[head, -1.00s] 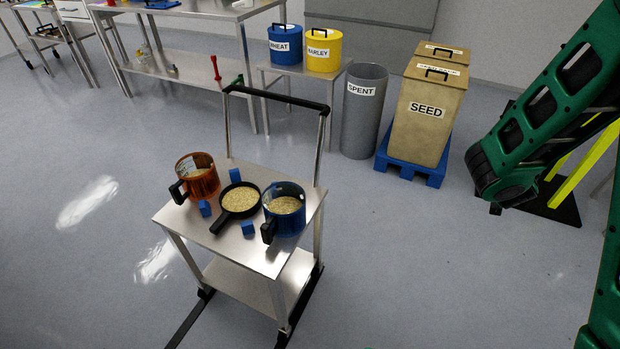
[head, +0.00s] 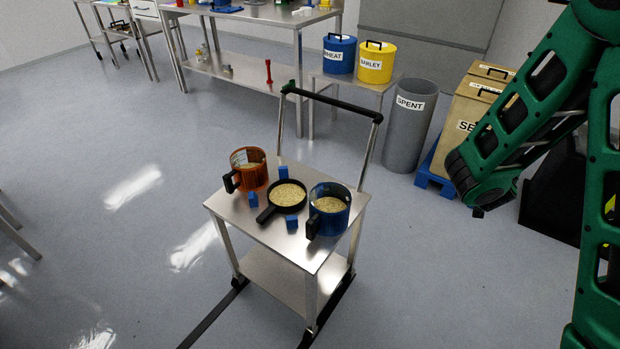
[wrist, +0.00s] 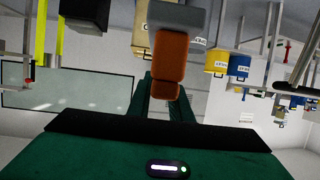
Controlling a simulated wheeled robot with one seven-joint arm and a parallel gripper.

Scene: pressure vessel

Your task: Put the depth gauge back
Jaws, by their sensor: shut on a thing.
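In the wrist view my gripper (wrist: 165,92) is shut on an orange-brown piece with a grey block at its far end, which looks to be the depth gauge (wrist: 168,58). The gauge points away from the palm, and its far end is cut off by the top of the picture. In the head view my green arm fills the right side, and neither the gripper nor the gauge can be made out there. I cannot pick out the place where the gauge belongs.
A steel cart (head: 325,240) carries an orange jug (head: 250,178), a black pan (head: 287,196), a blue jug (head: 329,212) and blue blocks. Behind stand the SPENT bin (head: 408,130), SEED box (head: 465,125), blue WHEAT (head: 339,54) and yellow BARLEY (head: 376,63) tubs.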

